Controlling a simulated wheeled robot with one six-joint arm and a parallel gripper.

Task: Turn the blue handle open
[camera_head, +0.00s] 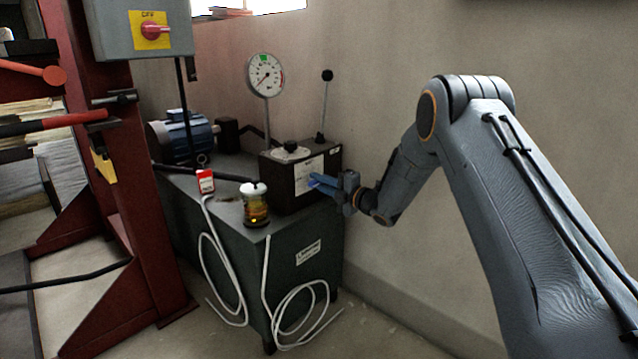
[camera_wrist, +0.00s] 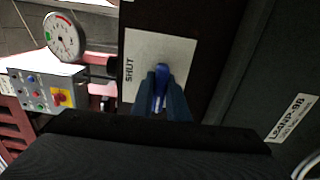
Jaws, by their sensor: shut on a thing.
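The blue handle (camera_wrist: 162,72) is on the front of a dark box (camera_head: 279,183) that stands on the grey-green cabinet. In the wrist view, a white plate (camera_wrist: 143,48) behind the handle reads SHUT. My gripper (camera_wrist: 161,92) is shut on the blue handle, with one finger on each side of it. In the head view, my gripper (camera_head: 330,184) reaches the box's front from the right. The fingers hide part of the handle and plate there, so the handle's exact angle is hard to tell.
A dial gauge (camera_head: 266,76) and a black-knobbed lever (camera_head: 325,100) rise above the box. An amber-glass jar with a white cap (camera_head: 255,203) and a red-and-white tag (camera_head: 205,181) are on the cabinet (camera_head: 296,247). White cables hang in front. The wall is close on the right.

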